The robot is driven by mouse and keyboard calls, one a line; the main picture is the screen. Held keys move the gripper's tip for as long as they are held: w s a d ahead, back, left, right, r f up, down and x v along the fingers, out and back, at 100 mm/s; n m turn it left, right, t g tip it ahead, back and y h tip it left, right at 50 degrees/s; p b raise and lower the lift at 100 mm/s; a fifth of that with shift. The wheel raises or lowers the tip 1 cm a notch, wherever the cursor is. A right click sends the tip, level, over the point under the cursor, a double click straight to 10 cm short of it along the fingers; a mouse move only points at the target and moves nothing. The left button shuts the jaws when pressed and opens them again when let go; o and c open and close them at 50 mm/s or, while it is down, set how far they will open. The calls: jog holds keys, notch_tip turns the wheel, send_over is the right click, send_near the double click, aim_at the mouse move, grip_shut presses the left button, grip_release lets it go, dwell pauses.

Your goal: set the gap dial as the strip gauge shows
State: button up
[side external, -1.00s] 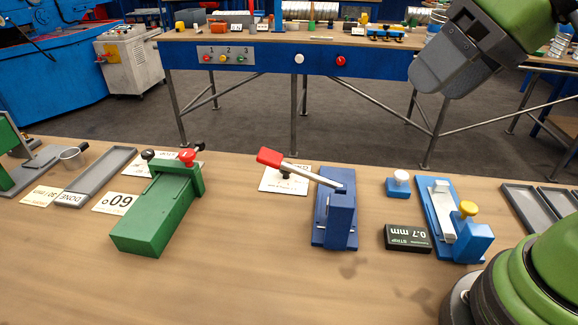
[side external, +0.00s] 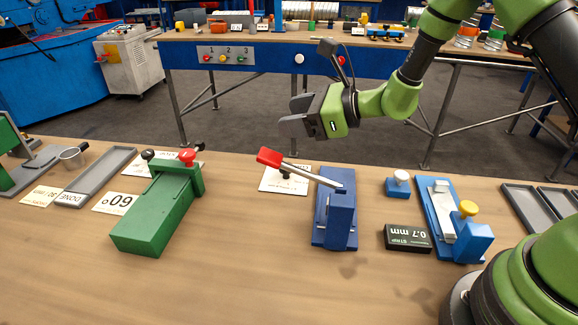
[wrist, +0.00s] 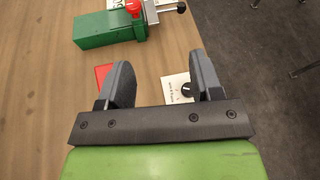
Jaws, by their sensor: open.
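A black strip gauge (side external: 407,238) lies on the bench at the right, its face reading "0.7 mm" and "STRIP", upside down in the side view. A small black knob, seemingly the gap dial (side external: 286,175), sits on a white card behind the red-handled lever. The wrist view shows this black dial (wrist: 187,90) beside my right finger; its setting is too small to read. My gripper (side external: 292,114) is open and empty, in the air beyond the bench's far edge and above the dial. The wrist view shows my gripper's spread fingers (wrist: 160,72).
A blue lever press (side external: 337,215) with a red handle (side external: 270,157) stands close to the dial. A green device (side external: 160,215) is at left. A blue fixture (side external: 470,240) with a yellow knob and a blue block with a white knob (side external: 399,182) are at right.

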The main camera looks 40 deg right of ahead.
jog(key=d+f+m+h, duration=0.1)
jog(key=f, duration=0.4)
jog(key=w+d+f+m+h, duration=0.1)
jog(key=f+m, duration=0.1)
jog(key=f, duration=0.2)
jog(key=d+f+m+t+h, duration=0.1)
jog(key=d+f, duration=0.1)
jog(key=f, duration=0.3)
jog(key=shift+w+d+f+m+h, duration=0.1)
jog(key=shift+w+f+m+h, duration=0.2)
jog(key=shift+f+m, duration=0.1)
jog(key=x, duration=0.3)
jog(key=shift+w+r, duration=0.2)
jog(key=shift+w, duration=0.05)
jog(key=shift+w+a+f, duration=0.25)
jog(key=shift+w+a, duration=0.1)
jog(key=shift+w, duration=0.25)
jog(key=c, duration=0.9)
